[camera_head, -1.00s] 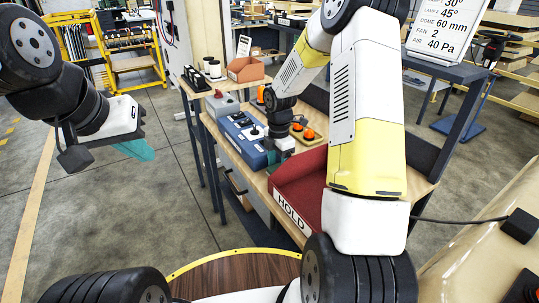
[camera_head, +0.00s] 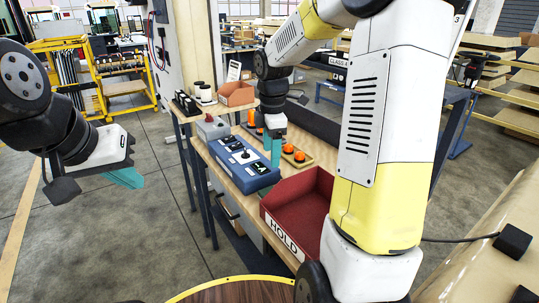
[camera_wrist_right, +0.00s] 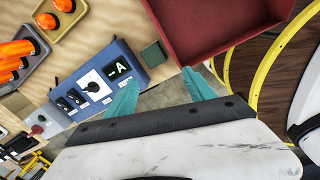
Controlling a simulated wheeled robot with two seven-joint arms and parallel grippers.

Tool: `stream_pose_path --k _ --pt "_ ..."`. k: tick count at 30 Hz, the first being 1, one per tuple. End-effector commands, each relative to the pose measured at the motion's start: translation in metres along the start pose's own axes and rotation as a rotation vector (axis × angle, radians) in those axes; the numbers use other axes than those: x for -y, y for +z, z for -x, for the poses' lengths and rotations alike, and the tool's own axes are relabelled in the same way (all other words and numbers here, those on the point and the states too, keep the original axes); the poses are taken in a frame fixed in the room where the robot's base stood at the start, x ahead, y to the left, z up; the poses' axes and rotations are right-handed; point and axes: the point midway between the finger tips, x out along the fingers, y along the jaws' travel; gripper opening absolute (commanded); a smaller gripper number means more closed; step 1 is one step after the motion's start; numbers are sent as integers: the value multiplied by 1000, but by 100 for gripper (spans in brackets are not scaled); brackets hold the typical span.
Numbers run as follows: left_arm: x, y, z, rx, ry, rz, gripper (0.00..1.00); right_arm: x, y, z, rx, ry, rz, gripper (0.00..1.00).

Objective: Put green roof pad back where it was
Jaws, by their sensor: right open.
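The green pad (camera_wrist_right: 154,55) shows in the right wrist view as a small dark green square block. It lies on the wooden bench between the blue control box (camera_wrist_right: 95,80) and the red bin (camera_wrist_right: 230,25). My right gripper (camera_wrist_right: 160,78) is open, with its teal fingers apart and nothing between them. The pad lies just beyond the fingertips in that view. In the head view my right gripper (camera_head: 275,148) points down behind the blue box (camera_head: 243,163), and I cannot make out the pad there. My left gripper (camera_head: 124,178) hangs at the left, clear of the bench; its finger gap is not clear.
The red HOLD bin (camera_head: 300,205) stands at the bench's near end. A tray with orange domes (camera_head: 299,157) lies beyond the blue box. A grey box with a red button (camera_head: 212,128) and an orange-brown bin (camera_head: 237,94) stand farther back. Open floor lies left of the bench.

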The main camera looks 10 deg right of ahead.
Motion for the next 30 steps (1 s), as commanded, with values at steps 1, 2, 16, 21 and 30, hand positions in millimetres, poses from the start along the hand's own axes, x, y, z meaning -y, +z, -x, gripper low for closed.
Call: stream_pose_path --k 1,2,16,21,30 --pt "0 0 0 0 0 0 0 14 -1 22 -1 41 -104 63" --pt "0 0 0 0 0 0 0 23 -3 32 -5 62 -175 63" --pt "0 0 0 0 0 0 0 166 -20 115 -354 252 -1265 63" --pt "0 0 0 0 0 0 0 192 -25 116 -473 235 -1472 63" --pt "0 0 0 0 0 0 0 198 -27 116 -507 224 -1532 63"
